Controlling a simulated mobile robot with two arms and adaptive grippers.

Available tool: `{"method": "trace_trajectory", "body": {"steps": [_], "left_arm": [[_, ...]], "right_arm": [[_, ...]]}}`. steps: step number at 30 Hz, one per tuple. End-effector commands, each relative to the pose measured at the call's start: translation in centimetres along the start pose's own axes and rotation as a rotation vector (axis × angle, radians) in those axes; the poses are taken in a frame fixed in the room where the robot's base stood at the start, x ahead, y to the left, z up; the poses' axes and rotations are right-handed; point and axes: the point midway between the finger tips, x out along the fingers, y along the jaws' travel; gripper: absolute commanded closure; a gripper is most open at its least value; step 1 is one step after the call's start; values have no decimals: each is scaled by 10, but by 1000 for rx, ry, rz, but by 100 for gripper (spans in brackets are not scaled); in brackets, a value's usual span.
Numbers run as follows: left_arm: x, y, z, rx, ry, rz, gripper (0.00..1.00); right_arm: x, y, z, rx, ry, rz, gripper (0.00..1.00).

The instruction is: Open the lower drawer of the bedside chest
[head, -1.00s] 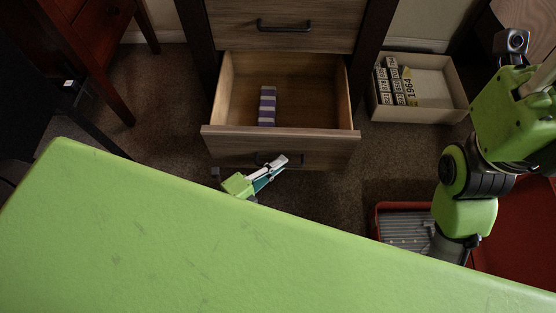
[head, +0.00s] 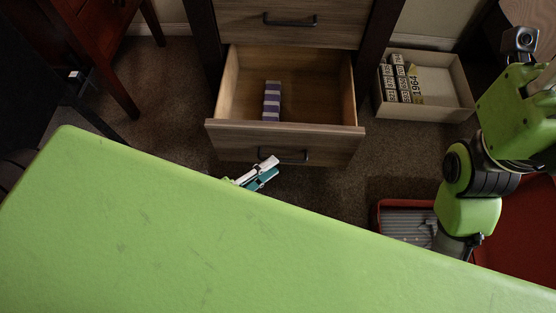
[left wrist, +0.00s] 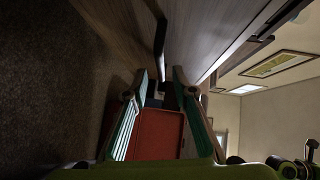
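The bedside chest has its upper drawer (head: 340,28) shut. The lower drawer (head: 225,133) stands pulled out, showing its inside. A purple and pale striped item (head: 272,100) lies in it. The lower drawer's dark bar handle (head: 290,157) is on its front. My left gripper (head: 266,174) is just below and left of the handle, partly hidden by my green body.
A beige box (head: 445,90) with number plates stands right of the chest. A red container (head: 378,218) with a striped lining is on the floor at lower right. A reddish wooden piece of furniture (head: 90,30) stands at left. Carpet is clear in front of the drawer.

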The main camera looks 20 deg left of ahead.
Motion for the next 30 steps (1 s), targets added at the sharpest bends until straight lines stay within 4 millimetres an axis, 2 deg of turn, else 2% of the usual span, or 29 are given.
{"method": "trace_trajectory", "body": {"steps": [3, 7, 24, 26, 28, 29, 30], "left_arm": [[-17, 0, 0, 1, 0, 1, 75], [-26, 0, 1, 2, 0, -1, 75], [-27, -1, 0, 1, 0, -3, 75], [-25, -7, -1, -8, 3, -15, 75], [-19, -24, -5, -34, 11, -50, 75], [-15, -36, -8, -52, 17, -74, 75], [-10, -55, -13, -85, 29, -115, 75]], "right_arm": [[0, 0, 0, 0, 1, 0, 60], [0, 0, 0, 0, 2, 0, 60], [0, 0, -1, 0, 2, 0, 60], [0, 0, 0, 1, -1, 1, 60], [0, 0, 1, 1, -8, 3, 60], [0, 1, 2, 2, -13, 5, 60], [0, 1, 2, 3, -20, 7, 60]]}}
